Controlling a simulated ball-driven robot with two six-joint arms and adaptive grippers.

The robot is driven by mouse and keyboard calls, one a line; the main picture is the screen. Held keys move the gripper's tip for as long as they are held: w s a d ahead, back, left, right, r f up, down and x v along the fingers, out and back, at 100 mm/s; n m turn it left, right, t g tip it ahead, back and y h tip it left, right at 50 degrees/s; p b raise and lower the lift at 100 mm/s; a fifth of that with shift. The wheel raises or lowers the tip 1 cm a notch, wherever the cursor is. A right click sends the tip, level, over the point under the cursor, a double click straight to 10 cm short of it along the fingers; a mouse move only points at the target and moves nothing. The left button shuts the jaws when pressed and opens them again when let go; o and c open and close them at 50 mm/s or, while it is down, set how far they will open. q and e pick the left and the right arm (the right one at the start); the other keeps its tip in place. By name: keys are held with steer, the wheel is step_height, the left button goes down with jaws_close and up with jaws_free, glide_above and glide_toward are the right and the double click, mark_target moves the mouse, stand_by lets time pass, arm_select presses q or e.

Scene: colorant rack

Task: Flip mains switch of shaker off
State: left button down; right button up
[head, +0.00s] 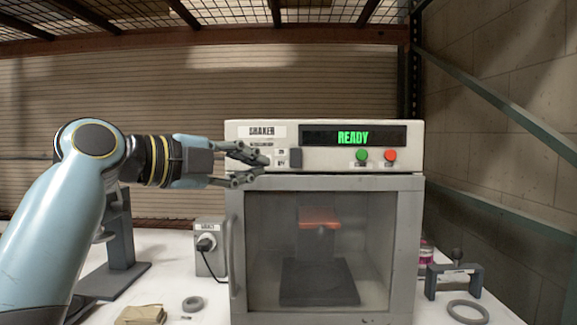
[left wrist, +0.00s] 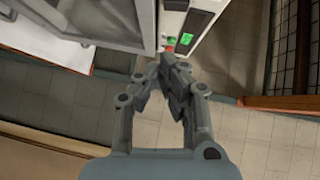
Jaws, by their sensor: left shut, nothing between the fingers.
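The shaker (head: 325,250) is a light grey cabinet with a glass door and a cream control panel (head: 330,160) on top. Its display (head: 352,137) reads READY in lit green. The mains switch (head: 295,157) is a dark grey rocker on the panel's left part, beside small labels; its exact tilt is too small to tell. My left gripper (head: 264,166) is shut and empty, its fingertips just left of the switch and labels; contact cannot be told. In the left wrist view the fingertips (left wrist: 172,66) meet near the panel, with the switch not clearly visible. My right gripper is not in view.
A green button (head: 362,155) and a red button (head: 390,155) sit right of the switch. A grey socket box (head: 211,262) with a black plug stands left of the cabinet. A ring (head: 193,304) and a folded cloth (head: 141,314) lie in front. A grey bracket (head: 454,280) stands right.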

mark_target(296, 157)
arm_select(q)
steer(key=w+d+p, duration=0.1)
steer(key=w+d, duration=0.1)
steer(key=w, duration=0.1)
steer(key=w+d+f+p, duration=0.1)
steer(key=w+d+p, duration=0.1)
steer(key=w, duration=0.1)
steer(key=w+d+p, duration=0.1)
steer(key=w, duration=0.2)
steer(key=shift+w+d+f+p, duration=0.3)
steer(key=shift+w+d, duration=0.05)
steer(key=shift+d, duration=0.15)
